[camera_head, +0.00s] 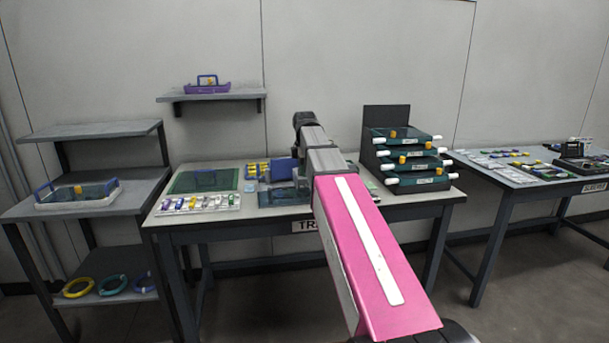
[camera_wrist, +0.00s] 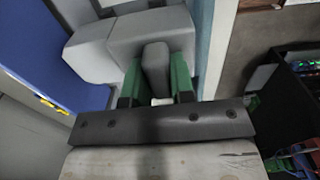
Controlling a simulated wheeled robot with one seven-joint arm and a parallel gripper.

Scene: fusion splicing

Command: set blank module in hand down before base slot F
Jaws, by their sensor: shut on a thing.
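In the wrist view my gripper (camera_wrist: 156,90) has two green fingers shut on a grey block, the blank module (camera_wrist: 155,62). Larger light grey blocks (camera_wrist: 150,32) lie just beyond the fingertips; I cannot tell whether the module touches them. A blue panel (camera_wrist: 35,45) stands at the left of that view. In the head view my arm hides the gripper and the module over the middle table (camera_head: 255,222). Blue pieces (camera_head: 283,170) show there left of my arm. No slot letter is readable, so I cannot tell which slot is F.
A dark rack of trays (camera_head: 386,115) stands right of my arm. A green mat (camera_head: 204,181) and a tray of small coloured parts (camera_head: 197,204) lie at the left of the middle table. A side table (camera_head: 510,176) stands at the right.

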